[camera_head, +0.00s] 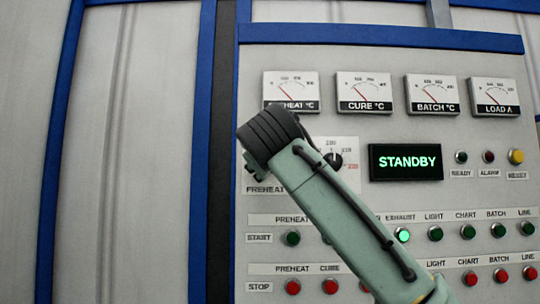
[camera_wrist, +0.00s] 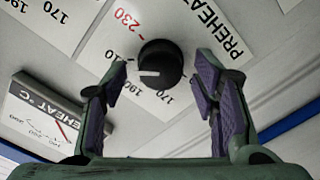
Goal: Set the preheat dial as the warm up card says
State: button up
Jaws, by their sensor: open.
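The preheat dial is a black round knob (camera_wrist: 160,58) with a white pointer mark, on a white scale plate (camera_wrist: 190,30) lettered PREHEAT. The scale reads 170, 190, 210 and a red 230. The mark points left in the wrist view, roughly between 190 and 210. My gripper (camera_wrist: 161,72) is open, one finger on each side of the knob; I cannot tell whether either touches it. In the head view my arm hides this knob; the plate's PREHEAT lettering (camera_head: 264,189) shows. I see no warm up card.
A second dial (camera_head: 335,160) is close to the right of my wrist. Above are meters, including the preheat meter (camera_head: 291,91). A STANDBY display (camera_head: 405,162) glows green. Rows of green and red buttons lie below; the exhaust button (camera_head: 402,235) is lit. Bare panelling (camera_head: 130,150) is left.

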jog(key=shift+w, duration=0.25)
jog(key=c, duration=1.2)
jog(key=shift+o, duration=0.2)
jog(key=shift+n+p, duration=0.3)
jog(key=shift+p, duration=0.05)
jog(key=n+p, duration=0.6)
jog(key=n, duration=0.3)
jog(key=shift+a+f, duration=0.1)
